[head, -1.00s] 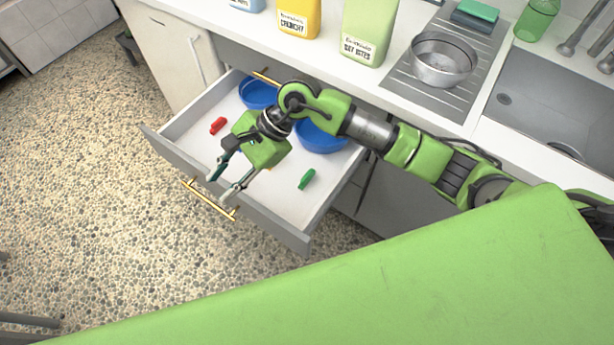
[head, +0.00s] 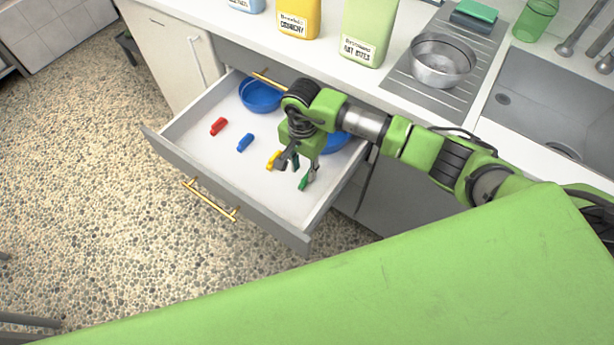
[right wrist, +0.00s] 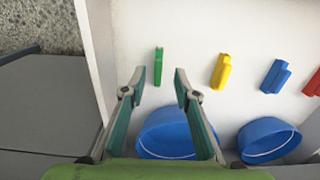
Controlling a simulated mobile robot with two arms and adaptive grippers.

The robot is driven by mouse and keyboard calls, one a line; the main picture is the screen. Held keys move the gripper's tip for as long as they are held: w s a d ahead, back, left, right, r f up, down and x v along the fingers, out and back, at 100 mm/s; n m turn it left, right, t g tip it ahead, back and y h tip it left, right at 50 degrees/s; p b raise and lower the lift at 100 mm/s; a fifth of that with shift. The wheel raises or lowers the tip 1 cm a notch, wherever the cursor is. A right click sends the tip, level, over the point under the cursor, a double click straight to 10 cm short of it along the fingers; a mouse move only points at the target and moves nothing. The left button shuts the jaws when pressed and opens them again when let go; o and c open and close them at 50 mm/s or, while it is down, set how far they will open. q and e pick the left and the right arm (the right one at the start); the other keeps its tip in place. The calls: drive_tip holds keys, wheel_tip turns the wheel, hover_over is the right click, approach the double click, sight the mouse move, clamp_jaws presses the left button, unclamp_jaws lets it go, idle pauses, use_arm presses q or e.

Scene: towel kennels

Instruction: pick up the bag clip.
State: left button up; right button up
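Several bag clips lie apart in the open drawer (head: 283,226): a red clip (head: 218,127), a blue clip (head: 245,143), a yellow clip (head: 273,160) and a green clip (head: 304,183). My right gripper (head: 297,168) is over the drawer, by the green and yellow clips, and partly covers the green one. In the right wrist view my right gripper (right wrist: 159,78) is open and empty, its fingers on either side of the line to the green clip (right wrist: 158,67). The yellow clip (right wrist: 221,72) is to its right. My left gripper is not in view.
Two blue bowls stand at the back of the drawer, one at the left (head: 260,95) and one partly behind my arm (head: 335,143). The drawer walls surround the clips. The counter above holds food containers and a metal pot (head: 441,62).

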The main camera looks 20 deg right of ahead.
sight(306, 177)
drive_tip(key=shift+w+d+f+p, duration=0.1)
drive_tip(key=shift+d+f+p, duration=0.1)
drive_tip(key=shift+f, duration=1.15)
drive_tip(key=shift+d+f+p, duration=0.15)
drive_tip(key=shift+f+p, duration=0.05)
drive_tip(key=shift+f, duration=1.15)
clamp_jaws()
